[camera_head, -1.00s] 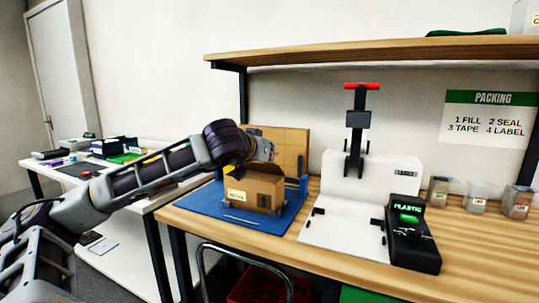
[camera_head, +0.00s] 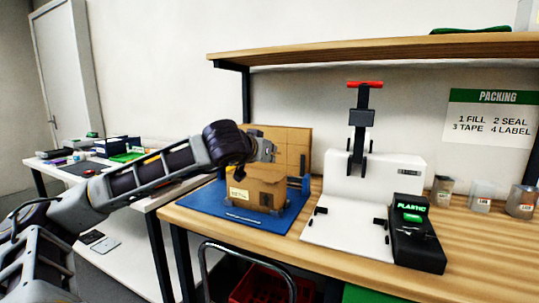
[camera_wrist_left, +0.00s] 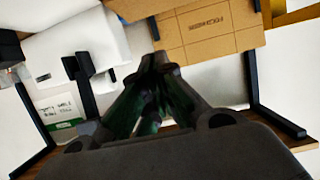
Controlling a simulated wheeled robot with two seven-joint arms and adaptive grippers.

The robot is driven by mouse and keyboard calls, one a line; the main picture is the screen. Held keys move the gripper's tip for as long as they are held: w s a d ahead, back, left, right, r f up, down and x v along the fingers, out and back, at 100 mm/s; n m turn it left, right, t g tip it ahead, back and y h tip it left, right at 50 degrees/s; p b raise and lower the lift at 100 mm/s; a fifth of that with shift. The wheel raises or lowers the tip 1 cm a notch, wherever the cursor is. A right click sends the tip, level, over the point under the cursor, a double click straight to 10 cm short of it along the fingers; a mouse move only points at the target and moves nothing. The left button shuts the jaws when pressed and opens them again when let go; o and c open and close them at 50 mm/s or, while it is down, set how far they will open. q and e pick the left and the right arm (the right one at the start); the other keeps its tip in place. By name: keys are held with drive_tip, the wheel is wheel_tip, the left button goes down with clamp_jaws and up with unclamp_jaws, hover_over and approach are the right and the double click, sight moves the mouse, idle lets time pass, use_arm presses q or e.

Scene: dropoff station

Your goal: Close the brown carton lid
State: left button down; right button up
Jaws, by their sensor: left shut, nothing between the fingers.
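The brown carton (camera_head: 262,191) sits on a blue mat on the wooden bench in the head view, with a pale label on its front. A tall brown panel with crease lines (camera_head: 294,140) stands upright behind it and looks like its raised lid. The panel also shows in the left wrist view with dark print (camera_wrist_left: 225,35). My left gripper (camera_head: 271,151) is shut and empty above the carton, in front of the panel. Its fingertips also show in the left wrist view (camera_wrist_left: 165,66). I cannot tell whether they touch the panel. My right gripper is out of view.
A white machine with a red handle (camera_head: 365,84) stands right of the mat (camera_head: 192,199). A black device with a green display (camera_head: 418,248) and small clear containers (camera_head: 481,196) are farther right. A wooden shelf (camera_head: 380,45) hangs above. A side table (camera_head: 62,182) is at the left.

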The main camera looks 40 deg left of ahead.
use_arm(q)
drive_tip(key=shift+w, duration=0.15)
drive_tip(key=shift+w+a+f, duration=0.15)
drive_tip(key=shift+w+f, duration=0.1)
drive_tip(key=shift+w, duration=0.2)
drive_tip(key=shift+w, duration=0.1)
idle(0.5)
